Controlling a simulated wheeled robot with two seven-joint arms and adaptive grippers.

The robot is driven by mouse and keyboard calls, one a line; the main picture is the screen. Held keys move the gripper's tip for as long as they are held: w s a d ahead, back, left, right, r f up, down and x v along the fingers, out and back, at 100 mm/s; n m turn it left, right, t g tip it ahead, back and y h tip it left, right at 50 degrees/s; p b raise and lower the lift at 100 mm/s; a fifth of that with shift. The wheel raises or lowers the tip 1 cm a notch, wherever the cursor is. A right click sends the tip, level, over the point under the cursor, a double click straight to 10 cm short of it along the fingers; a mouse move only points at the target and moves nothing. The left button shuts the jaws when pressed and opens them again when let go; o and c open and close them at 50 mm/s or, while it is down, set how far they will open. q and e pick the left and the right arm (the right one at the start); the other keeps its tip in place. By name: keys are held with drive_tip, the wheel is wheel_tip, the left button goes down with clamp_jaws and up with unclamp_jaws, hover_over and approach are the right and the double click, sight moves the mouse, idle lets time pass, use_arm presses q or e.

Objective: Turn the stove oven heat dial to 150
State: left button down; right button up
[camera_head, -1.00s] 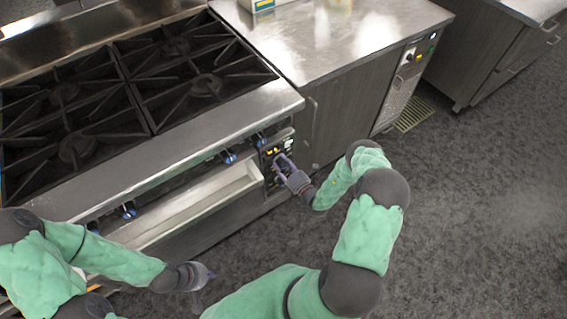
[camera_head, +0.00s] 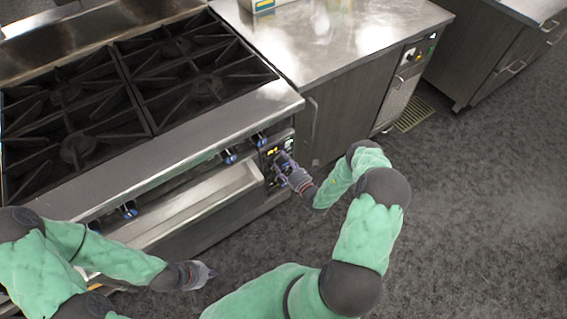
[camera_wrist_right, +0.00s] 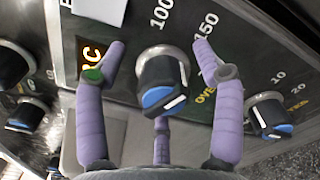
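The oven heat dial (camera_wrist_right: 163,85) is a dark knob with a metal collar and a blue-and-white end, below the printed 100 and left of the 150 in the right wrist view. Its white mark points down and to the right in the picture. My right gripper (camera_wrist_right: 160,50) is open, with purple fingers on either side of the dial and a third below it. Gaps show between the side fingers and the knob. In the head view this gripper (camera_head: 287,165) covers much of the control panel (camera_head: 270,153). My left gripper (camera_head: 208,272) hangs in front of the stove, apart from it; its opening is unclear.
A smaller knob (camera_wrist_right: 270,115) sits right of the dial, close to a finger. Other knobs (camera_wrist_right: 25,115) lie to the left. The stove (camera_head: 215,125) has a long open tray or ledge (camera_head: 200,205) along its front. A steel counter (camera_head: 330,45) adjoins it; floor is clear at right.

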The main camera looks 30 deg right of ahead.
drive_tip(key=shift+a+f, duration=0.1)
drive_tip(key=shift+f, duration=0.05)
drive_tip(key=shift+s, duration=0.55)
drive_tip(key=s, duration=1.1)
drive_tip(key=shift+d, duration=0.45)
